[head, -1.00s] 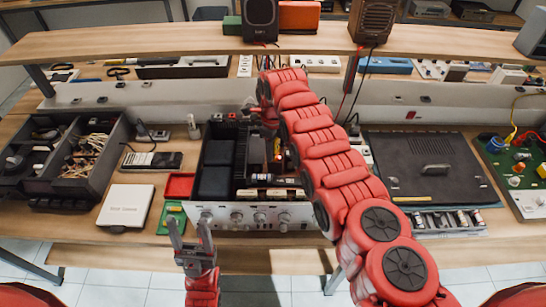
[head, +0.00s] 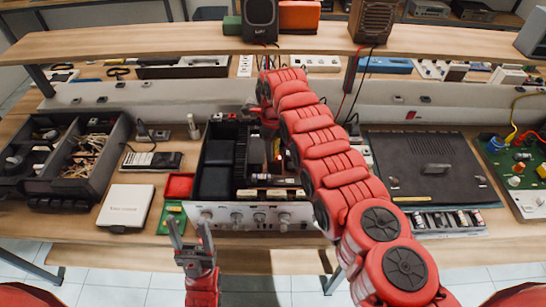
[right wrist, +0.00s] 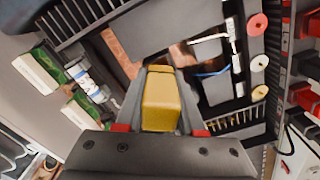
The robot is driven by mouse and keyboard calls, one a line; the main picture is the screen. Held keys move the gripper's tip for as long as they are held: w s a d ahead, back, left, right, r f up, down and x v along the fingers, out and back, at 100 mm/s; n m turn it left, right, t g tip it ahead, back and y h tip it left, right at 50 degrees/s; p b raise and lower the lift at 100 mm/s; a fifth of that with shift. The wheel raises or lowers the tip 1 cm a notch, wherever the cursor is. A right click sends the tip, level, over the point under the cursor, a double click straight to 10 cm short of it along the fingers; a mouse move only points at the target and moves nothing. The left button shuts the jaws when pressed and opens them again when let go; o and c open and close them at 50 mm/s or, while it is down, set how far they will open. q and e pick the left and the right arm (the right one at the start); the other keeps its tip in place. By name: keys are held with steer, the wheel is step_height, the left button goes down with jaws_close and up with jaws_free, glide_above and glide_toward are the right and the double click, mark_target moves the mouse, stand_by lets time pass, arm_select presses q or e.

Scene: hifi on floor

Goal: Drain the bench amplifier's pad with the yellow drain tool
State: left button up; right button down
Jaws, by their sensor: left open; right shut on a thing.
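The bench amplifier (head: 250,217) stands open-topped at the middle of the bench, its knobbed front panel facing me. My right gripper (right wrist: 160,115) is shut on the yellow drain tool (right wrist: 161,100) and holds it pointing down into the amplifier. The tool's tip is hidden behind its yellow body, so I cannot tell whether it touches anything. Copper-coloured parts (right wrist: 122,52) and wires show around it. I cannot make out the pad for certain. In the head view my right arm covers the amplifier's right side. My left gripper (head: 188,230) is open and empty in front of the amplifier.
Left of the amplifier are a red tray (head: 180,186), a white box (head: 126,207), a multimeter-like device (head: 152,161) and a divided dark bin (head: 85,165). A dark mat (head: 425,165) lies right. A shelf (head: 200,43) with speakers crosses behind.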

stand_by(0.6)
steer(key=shift+r+p, duration=1.2)
steer(key=shift+r, duration=0.4)
steer(key=shift+r+p, duration=0.45)
steer(key=shift+r, duration=1.95)
steer(key=shift+d, duration=0.1)
